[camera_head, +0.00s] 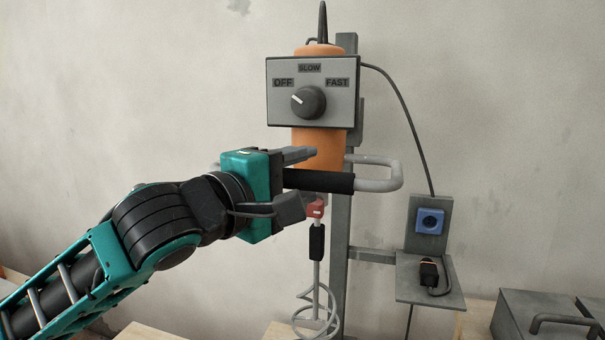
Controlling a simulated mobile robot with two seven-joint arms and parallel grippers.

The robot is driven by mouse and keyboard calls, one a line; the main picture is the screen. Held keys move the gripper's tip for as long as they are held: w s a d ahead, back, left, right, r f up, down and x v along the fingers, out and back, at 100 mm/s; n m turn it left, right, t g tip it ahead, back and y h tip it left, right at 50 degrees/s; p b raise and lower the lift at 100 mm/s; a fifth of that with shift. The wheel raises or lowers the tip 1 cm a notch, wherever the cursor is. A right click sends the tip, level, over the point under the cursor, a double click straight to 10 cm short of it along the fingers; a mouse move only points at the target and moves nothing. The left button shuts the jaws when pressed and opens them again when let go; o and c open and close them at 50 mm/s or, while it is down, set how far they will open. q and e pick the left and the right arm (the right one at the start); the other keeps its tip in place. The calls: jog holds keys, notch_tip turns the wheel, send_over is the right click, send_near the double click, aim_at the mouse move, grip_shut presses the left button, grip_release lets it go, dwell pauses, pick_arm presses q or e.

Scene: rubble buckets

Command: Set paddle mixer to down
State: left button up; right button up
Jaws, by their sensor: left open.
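The paddle mixer (318,148) has an orange body and hangs upright on a grey post. Its grey front panel carries a black knob (308,102) with marks OFF, SLOW and FAST; the white pointer is turned toward OFF. Below are a grey bar handle with a black grip (328,182), a red coupling (315,208) and a wire paddle (316,312) on a thin shaft. My left gripper (306,180) is open at the left part of the black grip, one finger above it and one below. Whether they touch cannot be told. My right gripper is out of view.
A grey bracket right of the post (343,235) holds a blue socket (430,221); a black plug (429,274) lies on its shelf (415,289). A cable hangs from the panel toward it. A grey metal box (530,312) stands at lower right. Wooden surfaces show at the bottom.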

pick_arm(q)
jog(key=shift+w+d, duration=0.25)
jog(key=shift+w, duration=0.1)
grip_shut()
dwell(0.4)
